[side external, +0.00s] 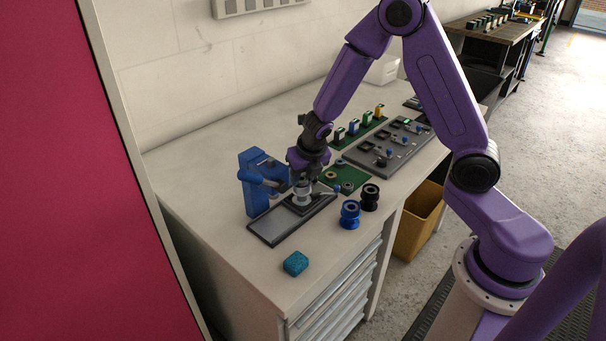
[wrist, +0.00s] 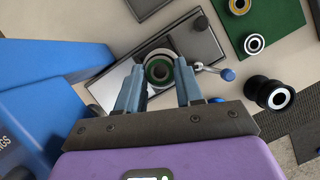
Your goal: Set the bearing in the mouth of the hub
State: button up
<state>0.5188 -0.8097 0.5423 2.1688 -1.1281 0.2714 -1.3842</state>
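In the wrist view a bearing (wrist: 158,70), a small ring with a dark green face, sits between the fingertips of my gripper (wrist: 159,72). The fingers appear closed on its sides. The silver hub (wrist: 150,53) shows as a pale round rim directly behind it, and the two nearly line up. In the side view the hub (side external: 302,197) stands upright on a grey plate (side external: 283,223), with my gripper (side external: 304,179) right above it. The bearing is hidden there, so I cannot tell whether it is seated or just above the mouth.
A blue press-like stand (side external: 254,183) stands close to the left of the hub. A green mat (side external: 351,172) with other rings lies to the right. Blue (side external: 350,215) and black (side external: 370,197) hubs stand nearby. A teal block (side external: 296,263) lies at the front, with free bench around it.

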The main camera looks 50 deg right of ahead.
jog(key=o, duration=0.5)
jog(key=v, duration=1.6)
jog(key=s+a+m+g+y, duration=0.1)
jog(key=s+m+g, duration=0.1)
jog(key=s+m, duration=0.7)
jog(key=s+a+f+m+g+y, duration=0.1)
jog(key=s+a+m+g, duration=0.1)
jog(key=s+m, duration=0.8)
jog(key=s, duration=0.7)
jog(key=shift+a+f, duration=0.25)
jog(key=shift+a, duration=0.05)
